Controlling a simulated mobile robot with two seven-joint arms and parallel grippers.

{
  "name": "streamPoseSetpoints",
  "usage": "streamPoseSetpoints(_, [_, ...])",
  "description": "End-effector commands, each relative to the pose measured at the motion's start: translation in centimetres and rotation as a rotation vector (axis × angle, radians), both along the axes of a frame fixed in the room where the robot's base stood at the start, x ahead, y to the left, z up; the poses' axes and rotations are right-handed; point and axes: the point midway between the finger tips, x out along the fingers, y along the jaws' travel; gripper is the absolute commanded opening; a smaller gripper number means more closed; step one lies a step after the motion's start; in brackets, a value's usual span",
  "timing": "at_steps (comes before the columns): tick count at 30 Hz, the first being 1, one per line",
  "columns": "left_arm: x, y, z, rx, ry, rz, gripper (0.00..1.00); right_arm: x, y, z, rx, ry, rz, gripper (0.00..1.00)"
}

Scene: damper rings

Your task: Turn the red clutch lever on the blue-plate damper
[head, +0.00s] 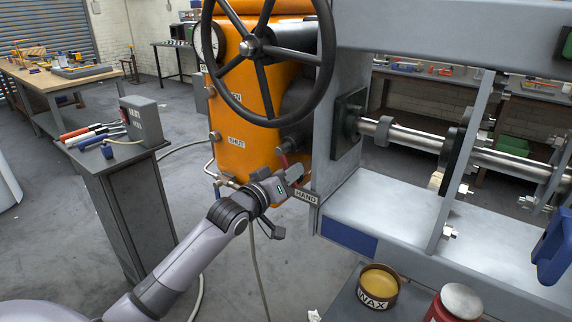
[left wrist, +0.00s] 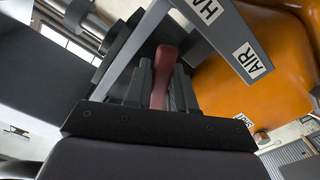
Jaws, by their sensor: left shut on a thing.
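The red clutch lever (left wrist: 163,75) stands between the two dark fingers of my left gripper (left wrist: 163,88) in the left wrist view. The fingers are shut on it. In the head view the left gripper (head: 290,178) is at the lower right of the orange damper drive (head: 232,108), and only a little of the red lever (head: 283,160) shows above it. A grey bracket with a HAND label (head: 306,196) is right beside the gripper. The wrist view also shows an AIR label (left wrist: 248,57) on this bracket. A blue plate (head: 348,237) is on the grey frame. My right gripper is not in view.
A black handwheel (head: 268,60) is above the gripper. A grey cabinet with tools (head: 115,165) stands to the left. A wax tin (head: 378,287) and a red can (head: 457,303) are at the front right. Floor is clear between cabinet and drive, apart from hoses.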

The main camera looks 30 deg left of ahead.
Motion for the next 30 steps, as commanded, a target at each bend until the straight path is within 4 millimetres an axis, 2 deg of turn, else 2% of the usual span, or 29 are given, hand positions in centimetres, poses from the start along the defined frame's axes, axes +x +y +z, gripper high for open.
streamPoseSetpoints(1, [0.0, -0.2, 0.3, -0.026, 0.006, -0.002, 0.0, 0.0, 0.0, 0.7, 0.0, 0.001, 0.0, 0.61])
streamPoseSetpoints(7, [0.0, -0.4, 0.3, -0.087, 0.011, -0.001, 0.0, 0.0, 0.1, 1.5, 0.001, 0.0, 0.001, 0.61])
streamPoseSetpoints(23, [0.0, -0.6, 0.2, -0.117, 0.011, -0.002, 0.0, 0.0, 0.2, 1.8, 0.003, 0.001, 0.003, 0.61])
streamPoseSetpoints(24, [0.0, -0.6, 0.2, -0.117, 0.011, -0.002, 0.3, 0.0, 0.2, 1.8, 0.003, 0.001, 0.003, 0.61])
streamPoseSetpoints(25, [0.0, -0.6, 0.2, -0.117, 0.011, -0.002, 0.4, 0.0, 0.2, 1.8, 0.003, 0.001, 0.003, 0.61])
streamPoseSetpoints(26, [0.0, -0.6, 0.2, -0.116, 0.011, -0.002, 0.45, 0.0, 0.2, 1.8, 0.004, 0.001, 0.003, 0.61])
streamPoseSetpoints(30, [0.0, -0.5, 0.3, -0.114, 0.01, -0.002, 0.45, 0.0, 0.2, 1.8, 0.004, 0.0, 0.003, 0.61])
